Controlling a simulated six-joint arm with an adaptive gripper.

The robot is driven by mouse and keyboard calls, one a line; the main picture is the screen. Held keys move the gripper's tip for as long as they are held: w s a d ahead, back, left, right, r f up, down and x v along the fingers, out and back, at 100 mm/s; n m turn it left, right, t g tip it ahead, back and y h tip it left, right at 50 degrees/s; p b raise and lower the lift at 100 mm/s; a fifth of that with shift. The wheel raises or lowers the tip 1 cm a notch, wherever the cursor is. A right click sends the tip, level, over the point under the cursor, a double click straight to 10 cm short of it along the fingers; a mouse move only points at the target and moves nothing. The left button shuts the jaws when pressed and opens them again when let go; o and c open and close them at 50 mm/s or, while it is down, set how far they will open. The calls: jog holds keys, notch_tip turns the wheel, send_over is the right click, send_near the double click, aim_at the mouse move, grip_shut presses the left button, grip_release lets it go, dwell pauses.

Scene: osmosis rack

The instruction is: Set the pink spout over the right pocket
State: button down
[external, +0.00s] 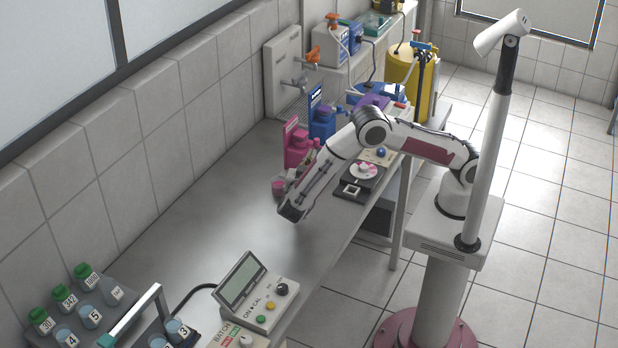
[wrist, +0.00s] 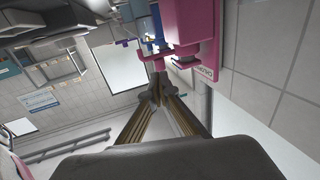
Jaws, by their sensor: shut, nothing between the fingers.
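A pink dispenser (external: 298,150) with a pink upright plate stands on the bench near the tiled wall. In the wrist view the pink body (wrist: 186,24) shows large at the top, with a pink spout-like part (wrist: 180,52) jutting from it. My gripper (external: 290,212) points down over the bench, in front of the dispenser and apart from it in the external view. In the wrist view its fingers (wrist: 158,88) come together with nothing seen between them, their tips appearing just under the pink part. I cannot tell which opening is the right pocket.
A small pink round piece (external: 279,187) is just behind my gripper. A blue dispenser (external: 322,122) stands beyond the pink one. A black dial unit (external: 365,170) is to the right. A control box (external: 262,290) and a vial rack (external: 110,312) are nearer.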

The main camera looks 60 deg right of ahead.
aim_at(318, 143)
jog(key=shift+x, duration=2.45)
jog(key=shift+s+d+n+t+y, duration=0.15)
jog(key=shift+d+n+t+y, duration=0.1)
jog(key=shift+n+t, duration=0.25)
jog(key=shift+s+d+n+t+y, duration=0.2)
jog(key=shift+d+n+t, duration=0.1)
jog(key=shift+t, duration=0.4)
jog(key=shift+s+d+n+t+y, duration=0.1)
jog(key=shift+d+n+t+y, duration=0.8)
jog(key=shift+t, duration=0.4)
jog(key=shift+s+d+n+t+y, duration=0.15)
jog(key=shift+d+n+t+y, duration=0.55)
jog(key=shift+n+t, duration=0.5)
jog(key=shift+s+a, duration=0.1)
jog(key=shift+a, duration=0.05)
jog(key=v, duration=1.3)
jog(key=shift+s, duration=0.6)
